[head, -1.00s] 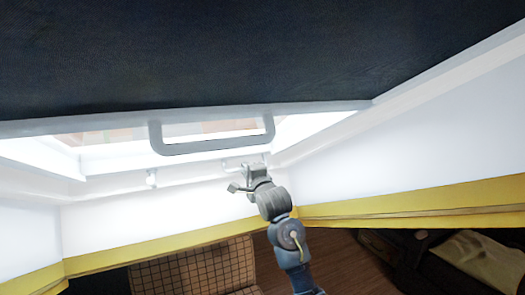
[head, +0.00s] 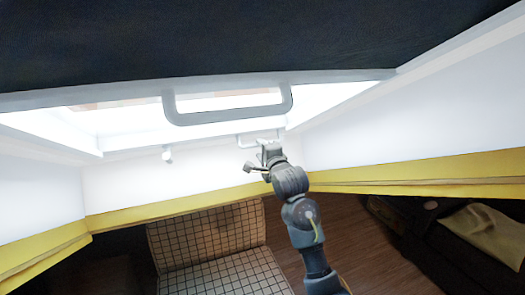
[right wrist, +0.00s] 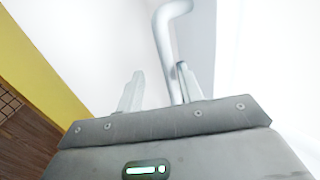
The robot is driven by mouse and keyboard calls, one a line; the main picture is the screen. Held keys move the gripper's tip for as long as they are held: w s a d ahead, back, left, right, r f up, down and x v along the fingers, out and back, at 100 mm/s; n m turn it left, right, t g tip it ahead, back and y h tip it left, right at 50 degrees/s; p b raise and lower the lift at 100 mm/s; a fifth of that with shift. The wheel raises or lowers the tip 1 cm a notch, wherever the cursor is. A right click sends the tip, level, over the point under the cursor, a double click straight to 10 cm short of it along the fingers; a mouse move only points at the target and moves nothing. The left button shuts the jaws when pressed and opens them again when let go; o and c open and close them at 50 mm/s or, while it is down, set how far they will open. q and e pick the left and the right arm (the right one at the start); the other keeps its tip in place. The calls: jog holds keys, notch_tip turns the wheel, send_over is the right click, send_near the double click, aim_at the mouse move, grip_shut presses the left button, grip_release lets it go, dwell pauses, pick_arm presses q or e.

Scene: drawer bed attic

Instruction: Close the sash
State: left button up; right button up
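The sash (head: 250,40) is a large dark panel with a pale lower edge across the top of the head view. It stands tilted open, with bright light in the gap below it. A grey U-shaped handle (head: 225,118) hangs from its edge. My right gripper (head: 266,150) is raised below that handle, near a small pale bar (head: 250,141) on the window frame. In the right wrist view its fingers (right wrist: 160,85) are apart. A pale curved bar (right wrist: 166,45) appears between them, close to the right finger; I cannot tell whether they touch. My left gripper is not in view.
The pale window frame (head: 50,140) and white sloped walls (head: 410,125) surround the opening, with yellow trim (head: 400,175) below. A checked seat (head: 210,245) and a dark couch (head: 450,245) stand lower down.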

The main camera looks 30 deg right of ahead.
jog(key=shift+d, duration=0.1)
jog(key=s+a+b, duration=0.1)
jog(key=s+a, duration=0.1)
jog(key=s, duration=0.8)
jog(key=shift+s, duration=0.3)
jog(key=shift+f, duration=0.1)
